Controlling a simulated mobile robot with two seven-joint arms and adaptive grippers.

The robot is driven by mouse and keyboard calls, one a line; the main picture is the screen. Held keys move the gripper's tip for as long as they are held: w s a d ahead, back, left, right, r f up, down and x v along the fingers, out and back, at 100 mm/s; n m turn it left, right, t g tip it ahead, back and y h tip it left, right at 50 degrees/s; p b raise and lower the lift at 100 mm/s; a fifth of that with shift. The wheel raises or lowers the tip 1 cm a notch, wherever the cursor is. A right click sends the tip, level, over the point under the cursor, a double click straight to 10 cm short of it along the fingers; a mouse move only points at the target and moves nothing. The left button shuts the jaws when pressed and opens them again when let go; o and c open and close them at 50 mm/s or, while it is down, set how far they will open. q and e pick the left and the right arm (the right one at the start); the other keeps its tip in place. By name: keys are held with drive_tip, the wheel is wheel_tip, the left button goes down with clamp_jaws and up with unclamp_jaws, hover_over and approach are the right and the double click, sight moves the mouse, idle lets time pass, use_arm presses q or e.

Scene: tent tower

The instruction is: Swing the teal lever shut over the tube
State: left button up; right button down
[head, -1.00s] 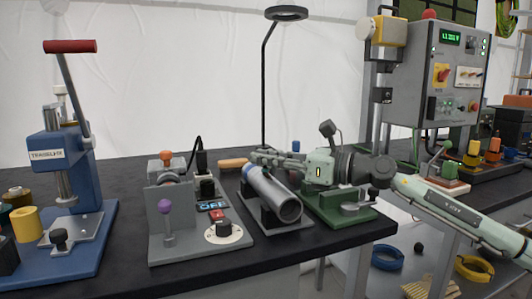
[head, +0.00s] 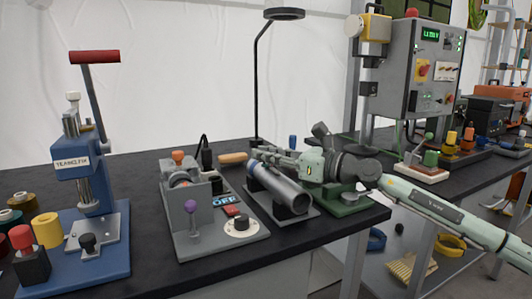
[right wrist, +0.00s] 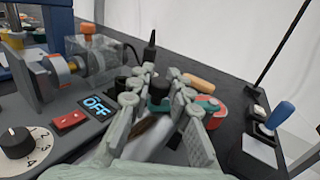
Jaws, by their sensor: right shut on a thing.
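The silver tube (head: 283,189) with a blue band lies tilted in a dark cradle on the black bench in the head view. My right gripper (head: 258,155) is at the tube's far end, coming in from the right. In the right wrist view its two fingers (right wrist: 158,100) are close around a dark piece, with a small teal part (right wrist: 208,104) showing beside the right finger. This looks like the teal lever, mostly hidden by the fingers. The tube (right wrist: 152,138) shows partly under the gripper. The lever's angle over the tube cannot be told. My left gripper is out of view.
A blue press (head: 78,195) is further left. A green base (head: 348,200) sits right of the tube, under my right arm. A lamp pole (head: 257,85) rises behind.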

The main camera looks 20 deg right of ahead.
idle(0.3)
drive_tip(key=c, duration=1.4)
unclamp_jaws()
drive_tip(key=shift+o, duration=0.2)
drive_tip(key=v, duration=1.2)
